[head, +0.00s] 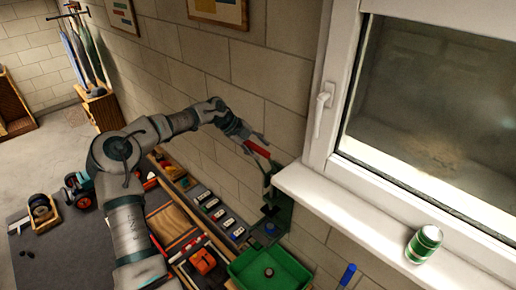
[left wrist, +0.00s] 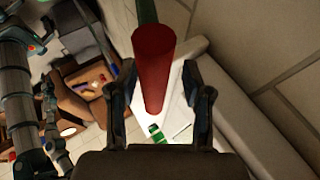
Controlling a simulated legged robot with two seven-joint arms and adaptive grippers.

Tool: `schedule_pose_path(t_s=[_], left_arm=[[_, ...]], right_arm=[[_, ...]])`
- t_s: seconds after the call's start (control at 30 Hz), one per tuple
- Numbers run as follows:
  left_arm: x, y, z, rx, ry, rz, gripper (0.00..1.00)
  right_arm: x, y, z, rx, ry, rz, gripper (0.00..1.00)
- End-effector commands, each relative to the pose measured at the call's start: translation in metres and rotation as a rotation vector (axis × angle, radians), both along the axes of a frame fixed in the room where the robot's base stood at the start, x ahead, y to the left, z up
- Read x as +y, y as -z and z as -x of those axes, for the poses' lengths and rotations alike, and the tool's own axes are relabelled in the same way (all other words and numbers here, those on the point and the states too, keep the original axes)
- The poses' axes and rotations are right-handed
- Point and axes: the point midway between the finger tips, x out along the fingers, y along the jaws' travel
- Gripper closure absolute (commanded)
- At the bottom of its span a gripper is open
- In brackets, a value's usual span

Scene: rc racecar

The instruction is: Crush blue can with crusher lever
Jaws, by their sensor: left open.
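The crusher (head: 279,214) is a dark green frame fixed to the brick wall. Its lever ends in a red handle (head: 257,148), raised above the frame. A small bluish shape (head: 271,229) shows low in the crusher; it may be the blue can, but it is too small to be sure. My left gripper (head: 254,139) is at the red handle. In the left wrist view the red handle (left wrist: 153,62) lies between the two spread fingers of my left gripper (left wrist: 159,92), with gaps on both sides. My right gripper is out of view.
A green can (head: 424,244) stands on the white windowsill (head: 350,215) at right. A green tray (head: 240,270) is below the crusher. Tools and small boxes crowd the bench along the wall. The window handle (head: 322,108) juts out right of the lever.

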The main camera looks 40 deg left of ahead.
Motion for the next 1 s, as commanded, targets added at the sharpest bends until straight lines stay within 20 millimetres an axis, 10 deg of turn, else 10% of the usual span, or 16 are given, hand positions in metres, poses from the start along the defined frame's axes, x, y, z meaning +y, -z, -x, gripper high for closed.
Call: schedule_pose_path(t_s=[0.6, 1.0], left_arm=[[0.049, -0.077, 0.046, 0.000, -0.001, 0.001, 0.51], [0.055, -0.088, 0.053, 0.003, 0.000, 0.001, 0.51]], right_arm=[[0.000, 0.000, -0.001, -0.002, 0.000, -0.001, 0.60], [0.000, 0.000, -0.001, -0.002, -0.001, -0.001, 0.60]])
